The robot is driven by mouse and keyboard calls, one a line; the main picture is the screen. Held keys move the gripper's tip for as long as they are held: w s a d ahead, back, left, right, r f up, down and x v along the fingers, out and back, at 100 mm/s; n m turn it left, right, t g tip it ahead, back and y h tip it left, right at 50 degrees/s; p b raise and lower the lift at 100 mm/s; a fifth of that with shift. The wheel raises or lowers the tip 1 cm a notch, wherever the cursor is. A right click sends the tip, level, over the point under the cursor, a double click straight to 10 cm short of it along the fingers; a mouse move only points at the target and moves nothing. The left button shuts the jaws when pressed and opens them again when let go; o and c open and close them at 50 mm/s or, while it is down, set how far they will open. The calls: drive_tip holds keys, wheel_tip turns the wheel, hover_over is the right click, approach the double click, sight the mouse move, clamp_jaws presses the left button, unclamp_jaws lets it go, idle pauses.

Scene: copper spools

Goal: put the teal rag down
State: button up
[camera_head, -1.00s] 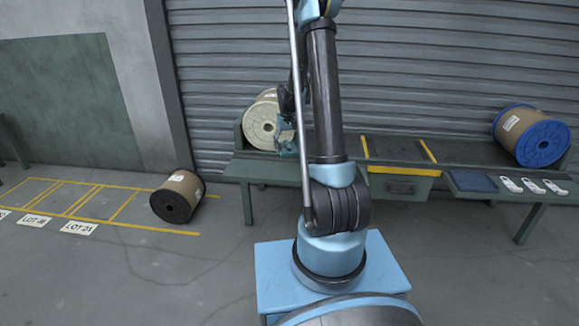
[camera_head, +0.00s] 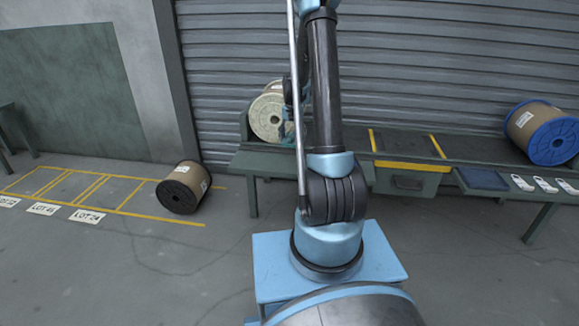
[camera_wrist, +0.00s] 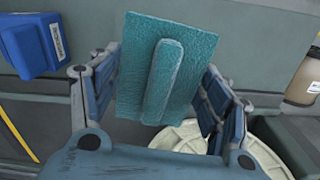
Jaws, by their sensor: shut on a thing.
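The teal rag (camera_wrist: 185,45) is a flat textured piece with a raised ridge along its middle. It sits between the two fingers of my gripper (camera_wrist: 160,95) in the wrist view, and the gripper is shut on it. In the head view my gripper (camera_head: 291,128) is small and partly hidden by my arm, in front of the cream spool (camera_head: 267,117) on the left end of the bench (camera_head: 345,164). The rag cannot be made out clearly there. In the wrist view the cream spool (camera_wrist: 180,137) shows below the rag, partly covered by my gripper.
A blue-flanged spool (camera_head: 550,141) stands at the bench's right, near a dark blue mat (camera_head: 482,179) and several white tags (camera_head: 546,185). The bench's middle, between yellow stripes, looks bare. A brown spool (camera_head: 192,177) lies on the floor by yellow-marked bays. A blue labelled object (camera_wrist: 27,45) shows in the wrist view.

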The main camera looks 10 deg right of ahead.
sight(292, 163)
drive_tip(key=m, duration=0.5)
drive_tip(key=shift+w+f, duration=0.15)
drive_tip(key=shift+f, duration=0.1)
drive_tip(key=m, duration=0.3)
drive_tip(key=shift+f, duration=0.1)
drive_tip(key=m, duration=0.4)
drive_tip(key=shift+w+f+m, duration=0.2)
drive_tip(key=shift+f+m, duration=0.05)
drive_tip(key=shift+m, duration=0.15)
drive_tip(key=shift+w+f+m, duration=0.1)
drive_tip(key=shift+f+m, duration=0.05)
drive_tip(key=shift+m, duration=1.55)
drive_tip(key=shift+f, duration=4.8)
drive_tip(key=shift+f, duration=0.6)
drive_tip(key=o, duration=1.4)
